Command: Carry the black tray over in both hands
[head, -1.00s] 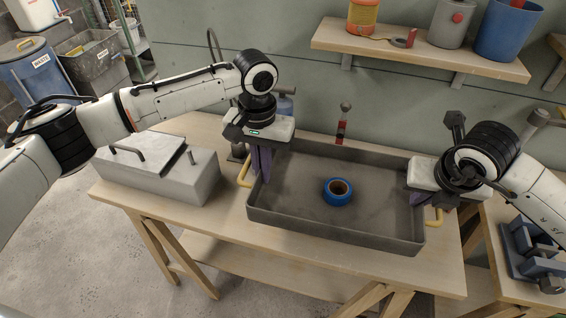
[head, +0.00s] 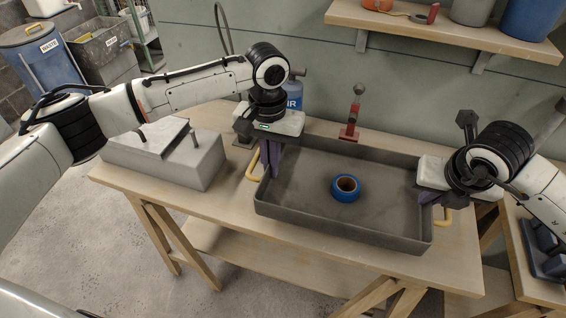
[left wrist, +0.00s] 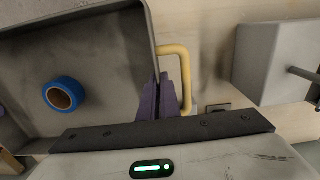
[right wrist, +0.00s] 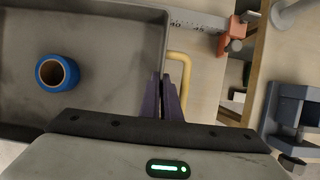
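The black tray (head: 290,213) shows dark grey, with a yellow handle at each end, over the wooden table. I cannot tell if its bottom touches the tabletop. A blue tape roll (head: 346,188) lies inside it. My left gripper (head: 274,162) points down at the tray's left end, its purple fingers shut on the end wall beside the left handle (left wrist: 184,75). My right gripper (head: 428,198) is likewise shut on the right end wall, beside the right handle (right wrist: 183,75). The wall between the fingers is mostly hidden.
A grey lidded box (head: 170,160) stands on the table left of the tray. A red stand (head: 352,118) and a blue air bottle (head: 295,95) are behind it. A shelf (head: 440,30) hangs above. A blue vise (right wrist: 297,118) stands to the right.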

